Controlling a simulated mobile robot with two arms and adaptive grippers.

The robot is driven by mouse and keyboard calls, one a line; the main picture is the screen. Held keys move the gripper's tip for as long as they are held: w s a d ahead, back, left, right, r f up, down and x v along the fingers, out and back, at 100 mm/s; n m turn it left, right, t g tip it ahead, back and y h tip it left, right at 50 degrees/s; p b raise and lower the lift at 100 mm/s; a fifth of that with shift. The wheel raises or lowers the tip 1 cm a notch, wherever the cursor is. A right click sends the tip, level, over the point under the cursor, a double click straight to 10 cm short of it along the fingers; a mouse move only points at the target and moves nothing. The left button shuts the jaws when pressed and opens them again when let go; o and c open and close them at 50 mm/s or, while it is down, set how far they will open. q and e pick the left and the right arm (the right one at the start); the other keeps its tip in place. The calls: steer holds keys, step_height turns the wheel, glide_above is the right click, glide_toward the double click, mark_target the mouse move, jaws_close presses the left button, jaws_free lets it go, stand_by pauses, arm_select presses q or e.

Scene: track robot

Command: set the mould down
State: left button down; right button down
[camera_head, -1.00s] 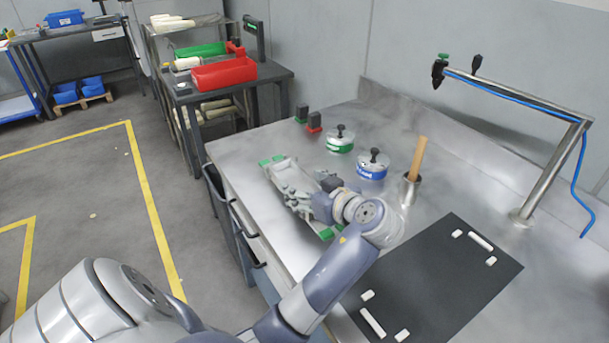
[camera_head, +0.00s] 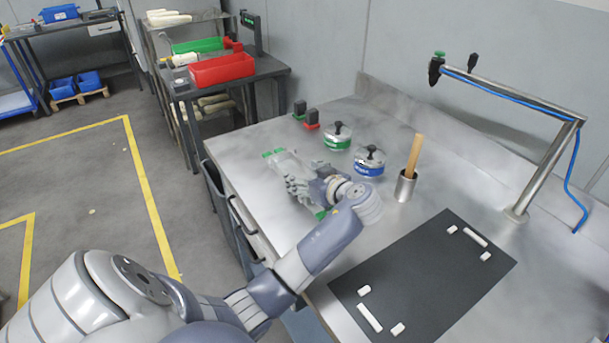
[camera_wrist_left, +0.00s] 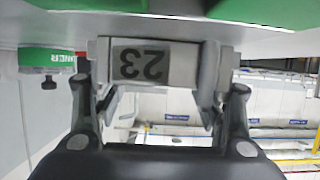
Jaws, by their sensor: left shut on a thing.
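The mould (camera_head: 286,162) is a long silver-grey piece with green ends, over the left part of the steel bench (camera_head: 240,155) in the head view. My left gripper (camera_head: 297,187) is shut on its middle and hides part of it. In the left wrist view the fingers (camera_wrist_left: 158,90) hold a grey block marked 23 on the mould (camera_wrist_left: 190,62), which appears upside down. Green parts of the mould (camera_wrist_left: 270,12) show at the top there. I cannot tell whether the mould touches the bench. My right gripper is not in view.
A dark mat (camera_head: 430,275) with several white blocks lies at right. A green-banded weight (camera_head: 337,138), a blue-banded weight (camera_head: 369,163) and a metal cup (camera_head: 405,187) with a wooden handle stand beyond the mould. A pipe stand (camera_head: 545,170) rises at far right.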

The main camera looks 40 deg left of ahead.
arm_select(q)
steer(key=c, duration=0.8)
jaws_free()
steer(key=o, duration=0.5)
steer(key=shift+c, duration=0.2)
steer(key=shift+d, duration=0.1)
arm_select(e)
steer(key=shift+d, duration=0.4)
arm_select(q)
steer(key=b+v, duration=0.1)
steer(key=v, duration=1)
steer(key=shift+d+b, duration=0.15)
steer(key=shift+b, duration=0.25)
steer(key=shift+s+d+r, duration=0.15)
steer(key=shift+d+r, duration=0.05)
steer(key=shift+d, duration=0.15)
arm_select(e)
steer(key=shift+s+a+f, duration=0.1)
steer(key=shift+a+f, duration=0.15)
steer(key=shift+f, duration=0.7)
